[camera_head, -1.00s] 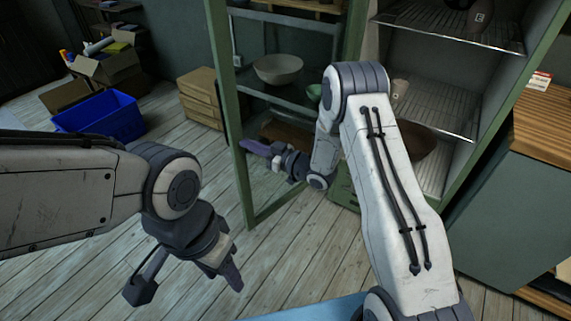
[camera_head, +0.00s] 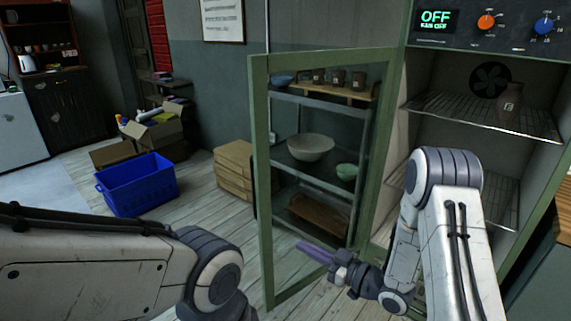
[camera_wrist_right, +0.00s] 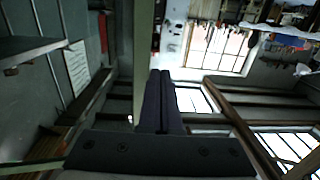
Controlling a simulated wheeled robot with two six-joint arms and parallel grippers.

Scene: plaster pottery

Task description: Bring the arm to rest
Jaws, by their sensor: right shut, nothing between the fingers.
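My right arm (camera_head: 455,240) comes in from the lower right of the head view and bends down and left. Its right gripper (camera_head: 302,245) is shut and empty, pointing left, close to the lower part of the open cabinet door in the picture. In the right wrist view the two dark fingers (camera_wrist_right: 160,75) lie together with nothing between them. My left arm (camera_head: 90,265) comes in from the left, low in the head view. Its gripper is below the frame edge and hidden from view.
The green-framed cabinet door (camera_head: 260,170) stands open beside the right gripper. The cabinet's wire shelf (camera_head: 490,115) holds a brown vase (camera_head: 509,100); its display reads OFF. Bowls (camera_head: 311,147) show through the door. A blue crate (camera_head: 137,185) and a cardboard box (camera_head: 158,135) stand on the floor at left.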

